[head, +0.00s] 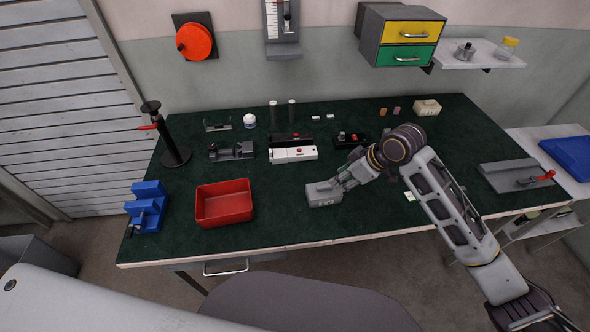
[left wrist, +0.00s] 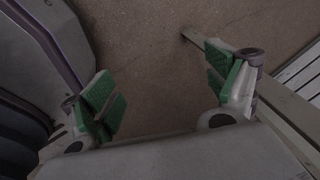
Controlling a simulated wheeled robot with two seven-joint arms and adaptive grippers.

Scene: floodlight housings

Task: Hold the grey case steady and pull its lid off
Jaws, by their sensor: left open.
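The grey case (head: 323,196) sits on the dark green bench top, near the middle of its front half. My right gripper (head: 334,186) reaches in from the right and is at the top of the case. Its fingers hide part of the case, including much of its upper side. I cannot make out the lid as a separate part, nor whether the fingers are closed on it. In the left wrist view my left gripper (left wrist: 162,90) is open and empty, with green pads apart, above brown floor and away from the case.
A red bin (head: 224,222) stands left of the case, with a blue vise (head: 147,208) beyond it. A black and white device (head: 292,154) lies behind the case. A black clamp stand (head: 174,150) rises at the back left. Bench space between bin and case is clear.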

